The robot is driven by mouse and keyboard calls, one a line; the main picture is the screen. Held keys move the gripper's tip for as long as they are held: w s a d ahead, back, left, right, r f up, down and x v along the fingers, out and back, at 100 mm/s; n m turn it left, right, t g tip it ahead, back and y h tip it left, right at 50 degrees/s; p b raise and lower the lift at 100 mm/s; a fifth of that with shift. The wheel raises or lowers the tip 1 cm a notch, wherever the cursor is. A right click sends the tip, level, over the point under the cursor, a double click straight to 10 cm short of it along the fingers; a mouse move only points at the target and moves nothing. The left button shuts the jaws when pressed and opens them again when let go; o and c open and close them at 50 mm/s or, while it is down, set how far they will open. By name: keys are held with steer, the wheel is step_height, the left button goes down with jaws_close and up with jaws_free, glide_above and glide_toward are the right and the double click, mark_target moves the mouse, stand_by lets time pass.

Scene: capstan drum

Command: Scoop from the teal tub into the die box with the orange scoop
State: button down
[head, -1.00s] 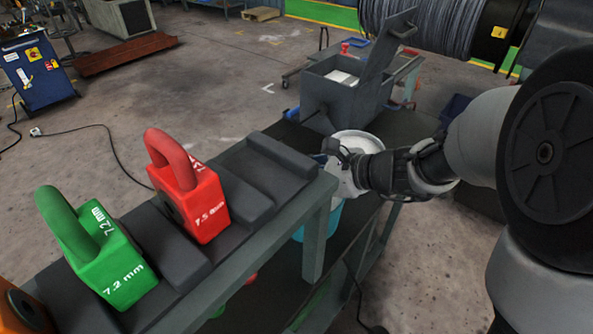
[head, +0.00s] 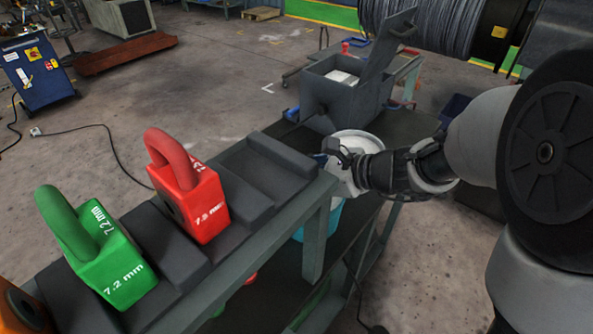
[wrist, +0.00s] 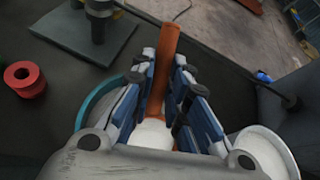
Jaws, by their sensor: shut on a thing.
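My gripper (wrist: 160,105) is shut on the orange scoop (wrist: 166,60), whose handle stands between the blue-padded fingers in the wrist view. The scoop's bowl cannot be made out. The teal tub (wrist: 88,112) shows its rim under the fingers, with white material (wrist: 150,134) visible between them. In the head view the teal tub (head: 335,217) is partly hidden by the bench and my gripper (head: 333,158), which is over it. The die box (head: 345,108) is a grey box with its lid raised, behind the tub; something white lies inside.
A round white-filled container (wrist: 265,152) is beside the teal tub. A red ring (wrist: 25,79) and a grey plate (wrist: 85,30) with a post lie near it. Red (head: 200,205) and green (head: 110,260) handled blocks stand on the bench at left.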

step_height(320, 180, up, 8)
steer(key=p, duration=0.6)
steer(key=shift+f+p, duration=0.15)
steer(key=shift+p, duration=0.15)
steer(key=h+p, duration=0.1)
steer(key=p, duration=0.2)
steer(key=shift+r+g+p, duration=0.3)
steer(key=h+p, duration=0.1)
steer(key=p, duration=0.2)
steer(key=g+h+p, duration=0.1)
steer(key=p, duration=0.3)
steer(key=h+p, duration=0.1)
steer(key=p, duration=0.2)
steer(key=shift+r+n+h+p, duration=0.25)
steer(key=shift+n+h+p, duration=0.05)
steer(key=shift+h+p, duration=0.1)
steer(key=h+p, duration=0.1)
steer(key=p, duration=0.2)
steer(key=shift+g, duration=0.4)
steer(key=shift+f, duration=0.15)
steer(key=shift+p, duration=0.3)
